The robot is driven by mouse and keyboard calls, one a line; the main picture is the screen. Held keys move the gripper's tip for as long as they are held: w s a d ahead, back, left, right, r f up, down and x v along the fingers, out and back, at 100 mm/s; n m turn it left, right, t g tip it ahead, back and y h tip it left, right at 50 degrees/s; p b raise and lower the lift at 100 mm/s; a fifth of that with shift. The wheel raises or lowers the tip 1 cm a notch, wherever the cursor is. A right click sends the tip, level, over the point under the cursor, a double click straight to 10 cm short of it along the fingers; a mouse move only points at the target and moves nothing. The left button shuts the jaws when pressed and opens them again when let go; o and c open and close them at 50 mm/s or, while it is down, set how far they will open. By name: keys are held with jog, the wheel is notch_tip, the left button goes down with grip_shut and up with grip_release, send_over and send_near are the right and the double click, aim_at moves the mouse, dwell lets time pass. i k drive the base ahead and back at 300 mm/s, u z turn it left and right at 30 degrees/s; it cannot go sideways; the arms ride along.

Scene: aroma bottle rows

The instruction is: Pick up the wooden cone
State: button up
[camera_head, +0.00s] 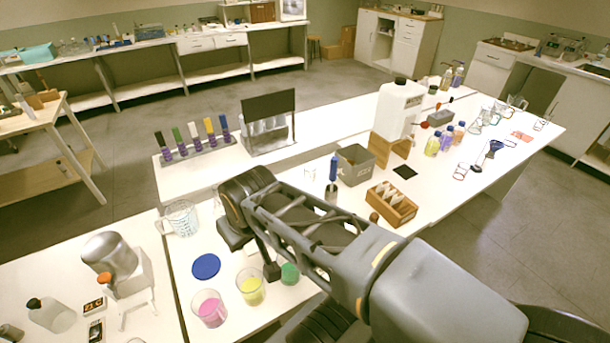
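I cannot clearly make out a wooden cone. A small brown rounded thing (374,216) sits at the near left corner of a wooden box; it is too small to tell whether it is the cone. My gripper (252,254) points down over the near table, left of the wooden box and above the cups. Its two dark fingers look apart, with white table showing between them, and I see nothing held. My arm crosses the near middle and hides part of the table.
The wooden box (398,212) holds pale pieces. A grey bin (355,165) and a white jug (398,108) stand behind it. Beakers with pink (209,308) and yellow (251,287) liquid, a blue disc (206,266) and a measuring jug (181,219) are near my gripper.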

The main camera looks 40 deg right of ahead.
aim_at(374, 217)
jog(key=k, duration=0.9)
jog(key=z, duration=1.05)
jog(key=i, duration=0.5)
jog(key=u, duration=1.3)
jog(key=k, duration=0.75)
jog(key=z, duration=0.9)
jog(key=i, duration=0.5)
jog(key=u, duration=0.05)
